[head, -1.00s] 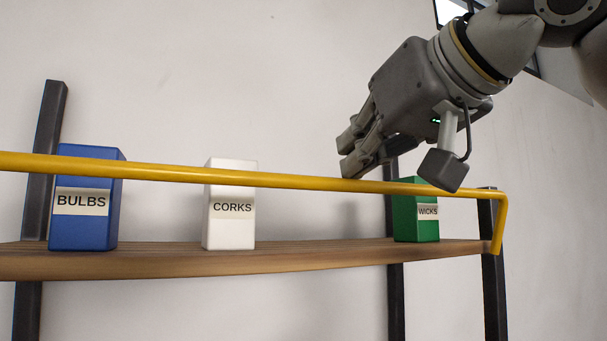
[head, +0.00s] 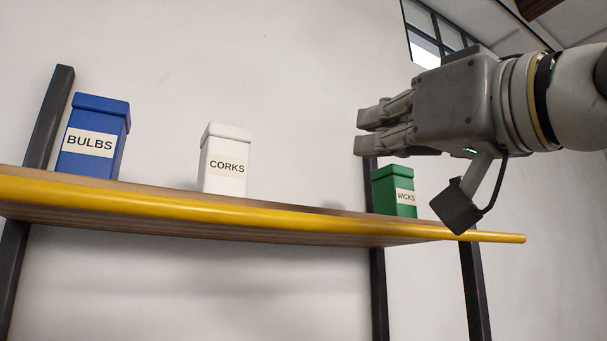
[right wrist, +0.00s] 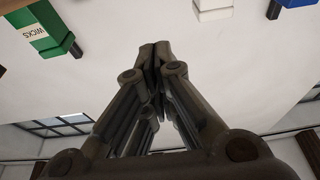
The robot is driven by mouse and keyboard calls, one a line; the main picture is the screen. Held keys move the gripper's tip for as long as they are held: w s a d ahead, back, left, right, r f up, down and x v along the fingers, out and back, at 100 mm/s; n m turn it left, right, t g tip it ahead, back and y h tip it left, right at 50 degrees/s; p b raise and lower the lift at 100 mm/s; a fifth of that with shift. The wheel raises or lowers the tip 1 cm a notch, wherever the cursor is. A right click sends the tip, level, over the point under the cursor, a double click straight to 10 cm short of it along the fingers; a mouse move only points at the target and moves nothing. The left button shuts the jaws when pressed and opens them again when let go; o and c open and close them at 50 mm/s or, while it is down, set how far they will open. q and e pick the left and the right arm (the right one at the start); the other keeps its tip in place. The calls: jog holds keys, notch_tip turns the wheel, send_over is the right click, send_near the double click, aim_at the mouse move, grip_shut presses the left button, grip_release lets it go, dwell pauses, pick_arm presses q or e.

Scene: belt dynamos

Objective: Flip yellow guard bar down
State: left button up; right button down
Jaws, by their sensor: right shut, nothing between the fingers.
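The yellow guard bar (head: 250,216) runs along the front edge of the wooden shelf (head: 330,236) in the head view. It lies level with the shelf edge and its right end sticks out past the shelf. My right gripper (head: 357,134) is shut and empty. It is above the bar, up and left of the green box, with its fingers pointing left. In the right wrist view its closed fingertips (right wrist: 153,47) show against the pale wall. The bar is not seen in the right wrist view. My left gripper is not in view.
On the shelf stand a blue BULBS box (head: 93,137), a white CORKS box (head: 224,160) and a green WICKS box (head: 394,192). Dark uprights (head: 377,290) hold the shelf. The wall space above the white box is clear.

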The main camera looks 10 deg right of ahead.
pick_arm(q)
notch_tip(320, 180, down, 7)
jog(key=b, duration=0.5)
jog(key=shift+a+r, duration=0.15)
pick_arm(e)
notch_tip(320, 180, down, 10)
jog(key=s, duration=0.2)
jog(key=shift+d+r+t, duration=0.15)
jog(key=shift+d+t, duration=0.15)
jog(key=shift+d, duration=0.1)
notch_tip(320, 180, up, 4)
jog(key=s+p, duration=0.2)
jog(key=p, duration=0.2)
pick_arm(q)
jog(key=b, duration=0.4)
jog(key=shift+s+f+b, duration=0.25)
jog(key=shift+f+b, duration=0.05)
jog(key=shift+b, duration=0.1)
pick_arm(e)
jog(key=s+d+f, duration=0.2)
jog(key=s+f, duration=0.4)
jog(key=f, duration=0.3)
jog(key=shift+d, duration=0.2)
jog(key=shift+w, duration=0.15)
